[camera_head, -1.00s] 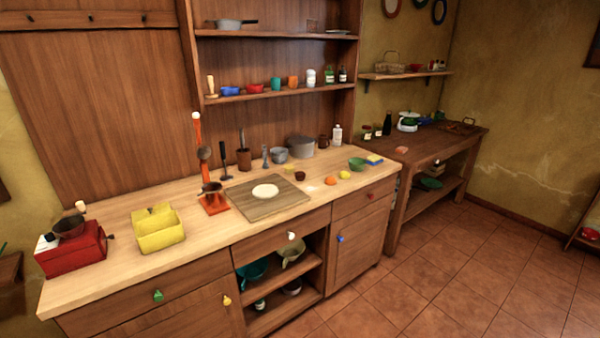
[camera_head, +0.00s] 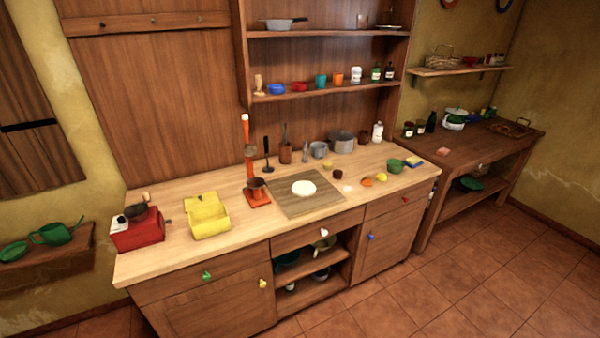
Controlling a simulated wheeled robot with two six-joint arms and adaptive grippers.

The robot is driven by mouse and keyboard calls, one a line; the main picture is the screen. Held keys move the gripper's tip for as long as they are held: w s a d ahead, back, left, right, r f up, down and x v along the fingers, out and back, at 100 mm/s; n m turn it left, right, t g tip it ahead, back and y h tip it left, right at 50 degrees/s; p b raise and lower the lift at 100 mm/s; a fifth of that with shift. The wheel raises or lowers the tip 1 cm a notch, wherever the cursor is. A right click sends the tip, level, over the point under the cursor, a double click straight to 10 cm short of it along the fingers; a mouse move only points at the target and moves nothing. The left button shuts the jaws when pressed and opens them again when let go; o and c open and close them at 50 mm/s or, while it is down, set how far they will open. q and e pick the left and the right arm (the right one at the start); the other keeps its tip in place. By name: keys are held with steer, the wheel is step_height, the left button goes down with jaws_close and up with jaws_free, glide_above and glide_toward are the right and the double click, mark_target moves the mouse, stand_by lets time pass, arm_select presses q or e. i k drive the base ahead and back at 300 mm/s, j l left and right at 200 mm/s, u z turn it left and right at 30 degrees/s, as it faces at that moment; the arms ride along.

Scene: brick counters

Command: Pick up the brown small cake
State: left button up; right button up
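A small dark brown round item (camera_head: 337,174), which looks like the brown small cake, sits on the light wooden countertop just right of a square board (camera_head: 318,204). It is too small to make out in detail. The board carries a flat pale round piece (camera_head: 303,188). Neither of my grippers shows in the head view.
Near the brown item are a yellow piece (camera_head: 327,165), an orange item (camera_head: 367,181), a yellow lemon-like item (camera_head: 381,177) and a green bowl (camera_head: 396,165). A grey pot (camera_head: 342,142) stands behind. A yellow box (camera_head: 208,215) and a red box (camera_head: 137,230) stand left. Tiled floor (camera_head: 470,285) is clear.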

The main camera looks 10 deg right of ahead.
mark_target(338, 174)
steer(key=i+l+u, duration=0.45)
steer(key=l, duration=0.15)
steer(key=i+l+u, duration=0.25)
steer(key=l+u, duration=0.2)
steer(key=l, duration=0.3)
steer(key=i+l+u, duration=0.25)
steer(key=l, duration=0.15)
steer(key=k, duration=0.1)
